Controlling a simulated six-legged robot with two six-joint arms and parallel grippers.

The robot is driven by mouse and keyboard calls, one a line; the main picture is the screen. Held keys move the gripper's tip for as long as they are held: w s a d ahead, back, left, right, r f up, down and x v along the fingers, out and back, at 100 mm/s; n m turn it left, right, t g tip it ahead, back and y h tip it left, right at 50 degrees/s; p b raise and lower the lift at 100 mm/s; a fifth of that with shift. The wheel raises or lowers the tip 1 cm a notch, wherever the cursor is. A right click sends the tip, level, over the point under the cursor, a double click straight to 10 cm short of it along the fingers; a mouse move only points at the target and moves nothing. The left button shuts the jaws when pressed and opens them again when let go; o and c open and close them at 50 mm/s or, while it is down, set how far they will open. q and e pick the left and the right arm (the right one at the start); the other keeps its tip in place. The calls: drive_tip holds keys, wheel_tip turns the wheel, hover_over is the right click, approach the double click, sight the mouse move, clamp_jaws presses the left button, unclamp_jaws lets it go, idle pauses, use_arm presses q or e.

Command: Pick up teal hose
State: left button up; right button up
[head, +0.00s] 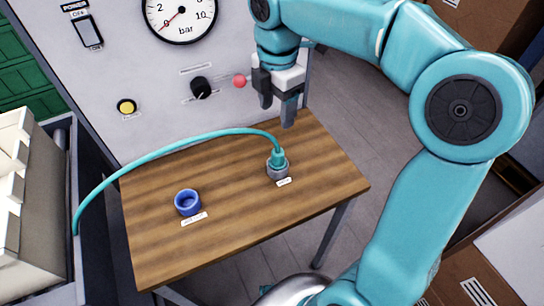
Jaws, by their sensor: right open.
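The teal hose (175,145) arches from the lower left, over the wooden table, to a teal end fitting (277,157). The fitting stands upright in a grey metal socket (278,171) at the table's right part. My right gripper (276,112) is open and empty, pointing down above the far right part of the table. It is apart from the hose, above the fitting in the picture. My left gripper is not in view.
A blue ring-shaped socket (188,203) sits on the wooden table (240,215), with small labels nearby. A bin (70,200) stands left.

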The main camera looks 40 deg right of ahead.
drive_tip(key=b, duration=0.2)
approach(278, 151)
drive_tip(key=f, duration=0.5)
drive_tip(key=shift+s+a+f, duration=0.15)
drive_tip(key=shift+a+f, duration=0.05)
drive_tip(key=f, duration=0.5)
drive_tip(key=shift+d+f+b, duration=0.2)
drive_tip(key=shift+d+b, duration=0.05)
drive_tip(key=shift+b, duration=0.05)
drive_tip(key=shift+r, duration=0.1)
drive_tip(key=c, duration=1.2)
